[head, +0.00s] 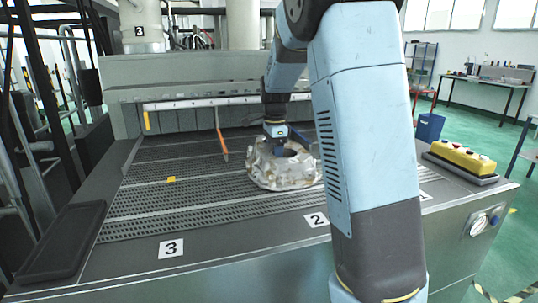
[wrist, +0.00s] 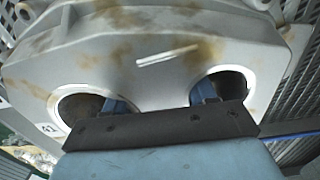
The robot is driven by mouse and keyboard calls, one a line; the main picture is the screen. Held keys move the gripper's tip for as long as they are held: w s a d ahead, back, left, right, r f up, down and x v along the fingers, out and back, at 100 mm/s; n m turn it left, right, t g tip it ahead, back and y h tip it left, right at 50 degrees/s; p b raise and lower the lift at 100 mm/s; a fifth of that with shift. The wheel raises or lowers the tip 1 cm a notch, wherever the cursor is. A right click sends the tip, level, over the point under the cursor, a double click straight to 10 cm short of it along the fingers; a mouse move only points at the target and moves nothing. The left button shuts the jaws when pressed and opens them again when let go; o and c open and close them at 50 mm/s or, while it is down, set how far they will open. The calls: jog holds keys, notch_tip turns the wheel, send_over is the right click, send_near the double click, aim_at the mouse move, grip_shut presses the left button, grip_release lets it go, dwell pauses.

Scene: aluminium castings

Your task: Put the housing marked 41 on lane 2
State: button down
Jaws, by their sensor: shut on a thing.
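The housing (head: 282,172) is a pale, brown-stained casting on or just above the perforated deck (head: 160,205), behind the 2 label (head: 317,219); I cannot tell if it touches. In the wrist view the housing (wrist: 150,60) fills most of the picture. A small tag reading 41 (wrist: 47,128) shows at its left edge. My gripper (head: 279,145) is at the housing's top. In the wrist view my gripper (wrist: 160,98) has its blue fingers in two round openings, shut on the housing. My arm hides part of the deck on the right.
A 3 label (head: 171,248) marks the lane to the left; that stretch is mostly clear, with a small yellow piece (head: 171,179). An orange bar (head: 221,143) stands behind.

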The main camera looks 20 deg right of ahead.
jog(key=shift+c, duration=1.8)
grip_release()
